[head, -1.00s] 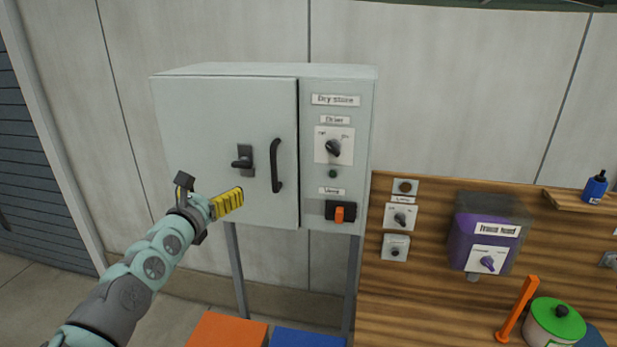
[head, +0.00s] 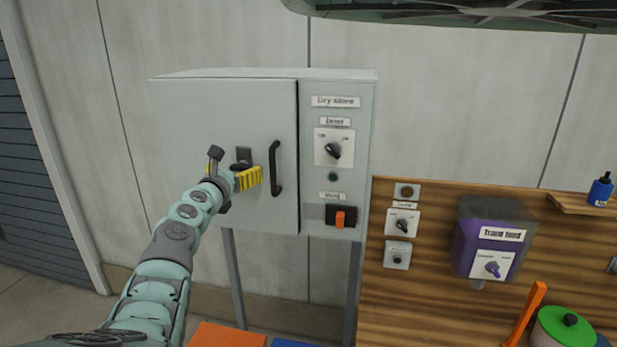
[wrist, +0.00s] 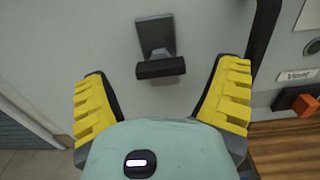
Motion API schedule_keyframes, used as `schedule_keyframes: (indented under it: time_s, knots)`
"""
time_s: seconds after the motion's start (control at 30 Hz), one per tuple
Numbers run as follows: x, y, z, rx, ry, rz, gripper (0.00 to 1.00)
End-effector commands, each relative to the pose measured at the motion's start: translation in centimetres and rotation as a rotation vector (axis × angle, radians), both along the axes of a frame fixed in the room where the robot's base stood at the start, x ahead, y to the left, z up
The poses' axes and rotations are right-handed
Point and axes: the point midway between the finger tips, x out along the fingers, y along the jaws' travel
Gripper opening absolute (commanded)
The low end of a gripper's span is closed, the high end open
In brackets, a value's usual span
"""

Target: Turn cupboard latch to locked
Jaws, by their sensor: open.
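The cupboard latch is a dark lever on a dark plate on the pale cupboard door (head: 190,120). In the wrist view the latch lever (wrist: 161,67) lies horizontal across the lower part of its plate. My gripper (head: 250,178) is in front of the door at the latch, partly covering the lever in the head view. In the wrist view my gripper (wrist: 164,95) is open, with one yellow finger pad to each side and the lever ahead between them. I see no contact between the fingers and the lever.
The black door handle (head: 275,168) stands just right of my gripper. Further right are the drier dial (head: 334,149) and an orange vent switch (head: 341,218). A wooden panel (head: 440,220) with more controls is at the right. The door left of the latch is clear.

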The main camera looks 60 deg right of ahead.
Motion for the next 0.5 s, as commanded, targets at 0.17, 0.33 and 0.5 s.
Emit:
schedule_keyframes:
  time_s: [0.17,0.33,0.5]
  knots:
    - [0.9,-1.3,-0.1,-0.003,0.003,0.007,0.87]
    - [1.1,-2.2,-0.1,-0.001,0.001,0.004,0.87]
    - [1.2,-2.5,0.0,0.002,-0.001,0.002,0.87]
